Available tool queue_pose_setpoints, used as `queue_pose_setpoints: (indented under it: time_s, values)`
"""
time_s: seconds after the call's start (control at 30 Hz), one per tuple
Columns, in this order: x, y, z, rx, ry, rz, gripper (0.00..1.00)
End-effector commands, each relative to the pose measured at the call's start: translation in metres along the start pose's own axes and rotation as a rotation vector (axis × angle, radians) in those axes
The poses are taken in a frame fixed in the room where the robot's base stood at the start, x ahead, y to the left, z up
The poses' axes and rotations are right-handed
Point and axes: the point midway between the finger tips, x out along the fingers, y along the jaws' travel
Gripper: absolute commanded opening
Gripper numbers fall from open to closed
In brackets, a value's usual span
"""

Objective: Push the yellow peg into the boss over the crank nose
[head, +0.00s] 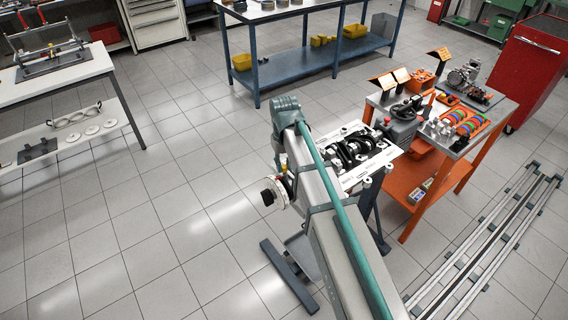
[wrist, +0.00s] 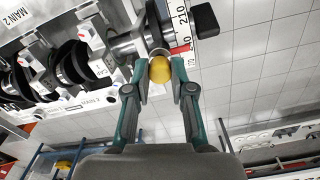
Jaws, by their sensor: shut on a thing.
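The yellow peg (wrist: 160,70) shows its round end in the wrist view. It sits between the fingertips of my gripper (wrist: 160,75), which is shut on it. I cannot tell how deep the peg sits. The steel crank nose (wrist: 128,46) lies just beyond, left of the peg. The crankshaft (head: 355,150) lies there in a light block on a stand.
A white numbered wheel (wrist: 181,30) with a black handle (wrist: 205,20) is close to the right of the peg. Black crank webs (wrist: 74,62) and labelled block parts lie left. An orange cart (head: 455,148) stands right of the stand in the head view.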

Motion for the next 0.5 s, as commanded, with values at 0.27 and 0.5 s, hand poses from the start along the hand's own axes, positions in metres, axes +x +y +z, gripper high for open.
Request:
queue_pose_setpoints:
  time_s: [0.27, 0.5]
  values:
    - [0.0042, 0.0, 0.0, 0.0, 0.0, 0.0, 0.0]
    - [0.0074, 0.0, 0.0001, 0.0, 0.0, 0.0, 0.0]
